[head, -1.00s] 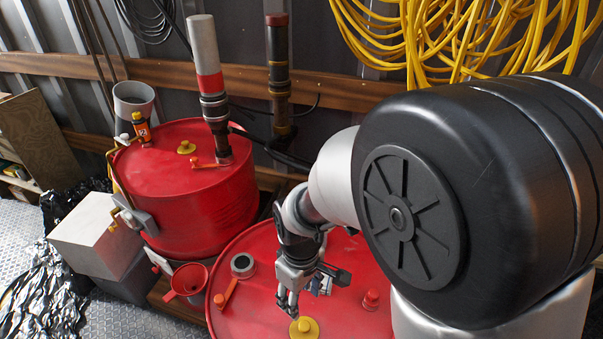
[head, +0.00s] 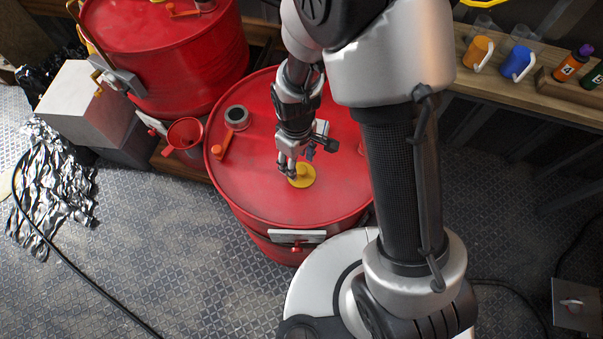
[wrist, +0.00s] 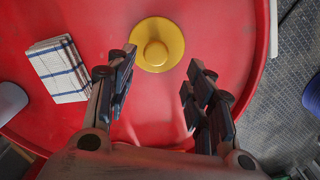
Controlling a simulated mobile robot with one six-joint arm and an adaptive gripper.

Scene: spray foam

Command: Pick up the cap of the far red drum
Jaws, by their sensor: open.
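Two red drums show in the head view. The far red drum (head: 190,62) is at the upper left, and the picture's top edge cuts off much of its lid. Its yellow cap is not clearly visible now. The near red drum (head: 250,190) is in the middle, with a yellow cap (head: 302,177) on its lid. My gripper (head: 287,168) is over the near drum, just left of that cap. In the wrist view my open, empty gripper (wrist: 157,95) points toward the yellow cap (wrist: 159,45), which lies beyond the fingertips and between their lines.
A checked cloth (wrist: 60,70) lies on the drum lid in the wrist view. A red funnel (head: 185,134) and a grey box (head: 80,105) stand left of the near drum. A shelf with mugs (head: 517,63) and bottles is at the upper right. Crumpled foil (head: 55,190) lies on the floor.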

